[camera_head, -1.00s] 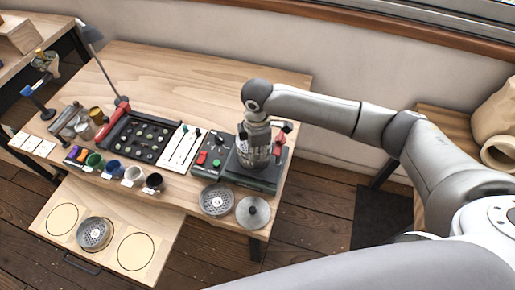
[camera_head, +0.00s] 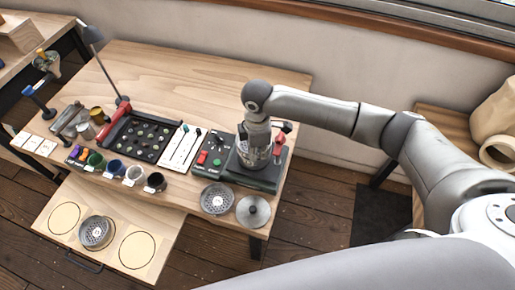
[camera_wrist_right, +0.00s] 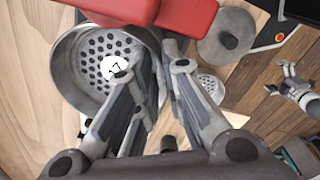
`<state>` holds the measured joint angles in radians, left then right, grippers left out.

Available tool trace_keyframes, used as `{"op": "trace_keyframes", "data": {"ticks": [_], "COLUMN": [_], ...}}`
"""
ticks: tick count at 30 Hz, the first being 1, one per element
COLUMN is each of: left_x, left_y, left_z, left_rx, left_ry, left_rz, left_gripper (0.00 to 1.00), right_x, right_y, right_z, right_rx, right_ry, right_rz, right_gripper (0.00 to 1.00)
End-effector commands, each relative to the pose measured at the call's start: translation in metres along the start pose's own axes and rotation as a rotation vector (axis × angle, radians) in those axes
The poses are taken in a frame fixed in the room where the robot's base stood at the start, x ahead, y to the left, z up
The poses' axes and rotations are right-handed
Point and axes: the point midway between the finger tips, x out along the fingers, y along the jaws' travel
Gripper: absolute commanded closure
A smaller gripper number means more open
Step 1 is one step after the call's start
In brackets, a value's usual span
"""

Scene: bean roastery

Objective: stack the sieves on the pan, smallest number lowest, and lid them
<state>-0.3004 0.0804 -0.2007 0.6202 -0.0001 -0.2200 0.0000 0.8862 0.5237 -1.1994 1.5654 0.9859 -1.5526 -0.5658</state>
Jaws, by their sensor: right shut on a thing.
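My right gripper (camera_head: 252,156) is over the dark base (camera_head: 263,178) at the table's right end. In the wrist view the right gripper (camera_wrist_right: 165,60) is shut on the rim of a grey metal sieve (camera_wrist_right: 68,75), its perforated floor marked with what looks like 17. A second perforated sieve (camera_head: 216,198) lies on the table's front right, and the knobbed grey lid (camera_head: 253,211) is beside it. A round perforated piece (camera_head: 96,232) sits on the middle circle of the pull-out board (camera_head: 160,245); I cannot tell whether a pan is under it. My left gripper is not identifiable.
A row of small cups (camera_head: 134,174) and a black tray of beans (camera_head: 150,138) stand to the left. A desk lamp (camera_head: 92,35) rises behind them. Red parts (camera_wrist_right: 185,15) are close to the gripper. The outer two board circles are empty.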

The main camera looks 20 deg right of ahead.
Motion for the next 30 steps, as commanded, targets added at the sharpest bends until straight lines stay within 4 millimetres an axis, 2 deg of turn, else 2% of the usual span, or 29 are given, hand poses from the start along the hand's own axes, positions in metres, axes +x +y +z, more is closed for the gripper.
{"op": "trace_keyframes", "data": {"ticks": [26,27,29,30], "left_x": [0.003,0.003,0.002,0.002], "left_y": [0.000,0.000,0.000,0.000], "left_z": [0.000,0.000,0.000,0.000], "left_rx": [-0.001,-0.001,-0.001,-0.001], "left_ry": [0.001,0.001,0.001,0.001], "left_rz": [0.000,0.000,0.000,0.000], "left_gripper": [0.00,0.00,0.00,0.00], "right_x": [0.009,0.010,0.009,0.009], "right_y": [0.000,0.000,0.000,0.000], "right_z": [0.000,0.000,0.000,0.000], "right_rx": [0.000,0.000,0.000,0.000], "right_ry": [0.000,0.000,0.000,0.000], "right_rz": [0.000,0.000,0.000,0.000], "right_gripper": [1.00,0.89,0.81,0.81]}}
